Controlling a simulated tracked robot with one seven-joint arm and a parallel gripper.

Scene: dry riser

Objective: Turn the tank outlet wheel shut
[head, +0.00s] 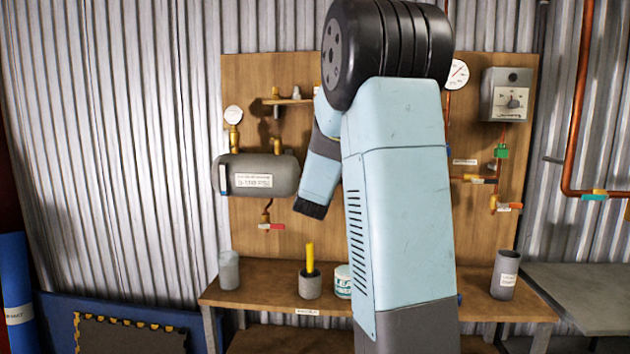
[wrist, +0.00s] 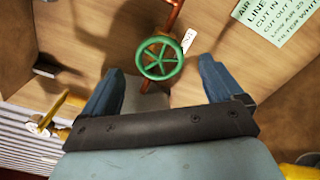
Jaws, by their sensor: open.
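A green five-spoked handwheel (wrist: 159,58) sits on a copper pipe in the wrist view, with a small white tag beside it. The tag is too small to read. My gripper (wrist: 161,66) is open, its two blue fingers standing apart left and right of the wheel in the picture. Nothing is held, and I cannot tell how far the fingertips are from the rim. In the head view my arm covers the middle of the board, and neither the wheel nor the fingers show clearly. A grey tank (head: 285,174) with a label hangs at the board's left.
A red lever valve (head: 271,226) hangs below the tank. A pressure gauge (head: 457,74) and a grey control box (head: 507,95) are at the right. The bench (head: 250,292) holds a cup (head: 310,286) with a yellow object. A green notice (wrist: 275,18) shows in the wrist view.

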